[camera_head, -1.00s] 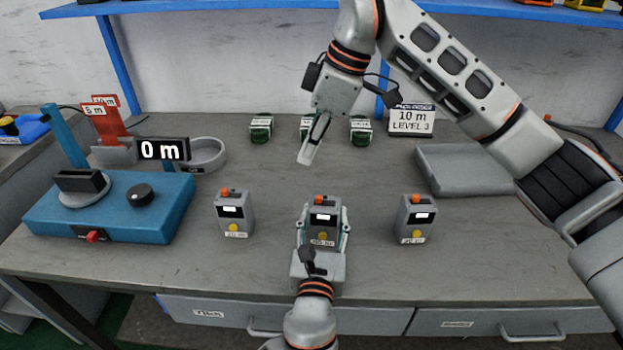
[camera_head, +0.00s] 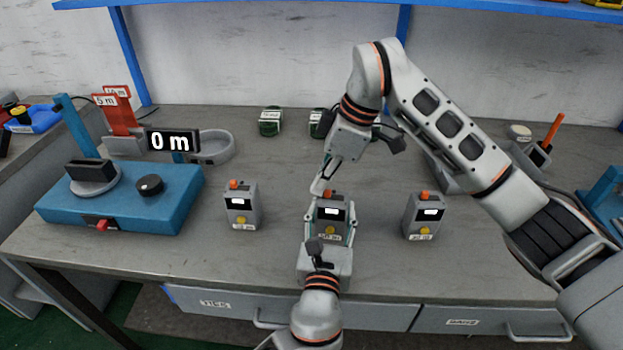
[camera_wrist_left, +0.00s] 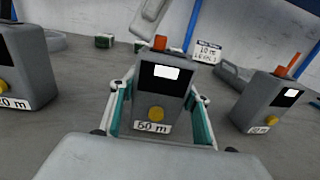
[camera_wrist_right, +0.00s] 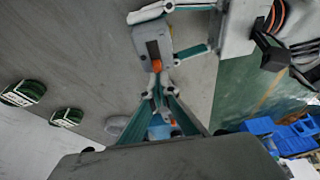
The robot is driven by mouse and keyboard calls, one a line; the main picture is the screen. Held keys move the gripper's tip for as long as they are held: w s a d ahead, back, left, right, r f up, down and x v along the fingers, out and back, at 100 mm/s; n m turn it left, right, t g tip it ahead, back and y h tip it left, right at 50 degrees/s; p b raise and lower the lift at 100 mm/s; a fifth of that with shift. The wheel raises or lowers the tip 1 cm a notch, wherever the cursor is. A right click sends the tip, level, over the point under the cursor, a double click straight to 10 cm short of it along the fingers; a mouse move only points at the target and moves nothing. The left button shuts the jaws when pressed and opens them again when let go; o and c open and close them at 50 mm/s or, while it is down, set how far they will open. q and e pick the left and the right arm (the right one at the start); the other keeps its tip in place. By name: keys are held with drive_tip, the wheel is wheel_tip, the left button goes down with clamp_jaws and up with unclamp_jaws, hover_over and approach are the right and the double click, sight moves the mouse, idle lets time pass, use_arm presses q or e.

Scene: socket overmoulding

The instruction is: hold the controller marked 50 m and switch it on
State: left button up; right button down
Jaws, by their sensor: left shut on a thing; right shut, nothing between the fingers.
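The controller marked 50 m (camera_wrist_left: 160,90) is a grey box with a small white screen, a yellow button and an orange knob on top. It stands upright on the bench, in the middle of three alike (camera_head: 332,212). My left gripper (camera_wrist_left: 158,100) is shut on its two sides, from the front. My right gripper (camera_head: 318,188) is shut and empty, with its tips just above and behind the orange knob (camera_head: 331,194). In the right wrist view the tips (camera_wrist_right: 157,88) lie close to the knob (camera_wrist_right: 157,66); whether they touch it I cannot tell.
Similar controllers stand at the left (camera_head: 241,206) and right (camera_head: 422,215). A blue device (camera_head: 120,205) with a display reading 0 m (camera_head: 172,141) is at the left. Green-and-white blocks (camera_head: 270,122) sit at the back. Bench between the controllers is clear.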

sight(331, 192)
drive_tip(key=shift+d, duration=0.1)
drive_tip(key=shift+d, duration=1.45)
use_arm(q)
drive_tip(key=shift+a, duration=0.15)
use_arm(e)
drive_tip(key=shift+a, duration=0.6)
wheel_tip(331, 192, up, 10)
drive_tip(key=shift+f, duration=0.25)
drive_tip(key=shift+s, duration=0.1)
use_arm(q)
drive_tip(key=o, duration=1.2)
drive_tip(key=shift+c, duration=0.2)
